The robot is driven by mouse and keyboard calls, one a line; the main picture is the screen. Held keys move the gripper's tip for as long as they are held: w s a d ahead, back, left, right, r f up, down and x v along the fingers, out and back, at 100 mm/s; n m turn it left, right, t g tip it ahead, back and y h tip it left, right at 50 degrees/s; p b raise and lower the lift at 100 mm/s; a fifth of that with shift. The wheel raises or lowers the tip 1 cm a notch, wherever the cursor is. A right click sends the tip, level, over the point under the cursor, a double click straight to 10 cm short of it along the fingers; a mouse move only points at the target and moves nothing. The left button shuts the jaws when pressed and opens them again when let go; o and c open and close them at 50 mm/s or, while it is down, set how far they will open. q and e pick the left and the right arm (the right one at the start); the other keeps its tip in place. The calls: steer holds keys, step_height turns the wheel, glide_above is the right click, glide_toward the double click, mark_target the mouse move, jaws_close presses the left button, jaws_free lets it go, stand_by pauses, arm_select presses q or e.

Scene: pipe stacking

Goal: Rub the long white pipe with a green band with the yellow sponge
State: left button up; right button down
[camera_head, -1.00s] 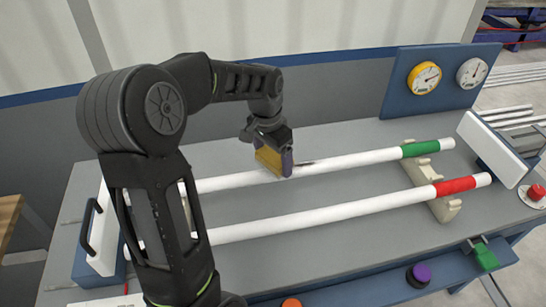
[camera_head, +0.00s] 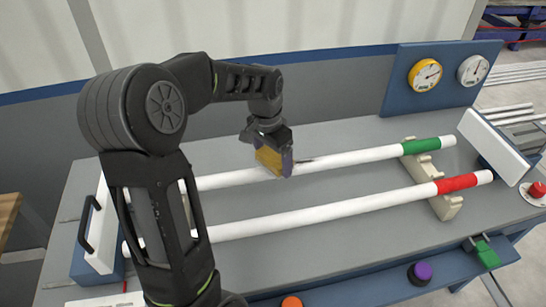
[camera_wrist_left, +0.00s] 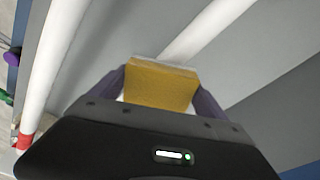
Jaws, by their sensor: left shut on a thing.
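The long white pipe with a green band (camera_head: 350,158) lies across the bench at the back, its green end at the right on a cream support. My left gripper (camera_head: 274,160) is shut on the yellow sponge (camera_head: 268,158) over the middle of this pipe. The sponge appears to touch the pipe, with a dark mark on the pipe just right of it. In the left wrist view the sponge (camera_wrist_left: 160,84) sits between the purple fingertips, with the white pipe (camera_wrist_left: 210,30) running beyond it. My right gripper is not in view.
A white pipe with a red band (camera_head: 330,212) lies parallel in front. A cream support (camera_head: 445,205) holds the right ends. A white end plate (camera_head: 494,147) stands at the right, and a white plate with a black handle (camera_head: 100,235) at the left. Gauges (camera_head: 425,75) stand behind.

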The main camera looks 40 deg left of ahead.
mark_target(300, 163)
arm_select(q)
steer(key=shift+f, duration=0.45)
steer(key=shift+w+d+r, duration=0.15)
steer(key=shift+w+d, duration=0.9)
steer(key=shift+w, duration=0.2)
steer(key=shift+w+d, duration=0.1)
steer(key=shift+w, duration=0.05)
steer(key=shift+w+d, duration=0.1)
steer(key=shift+w+d, duration=1.05)
steer(key=shift+w, duration=0.25)
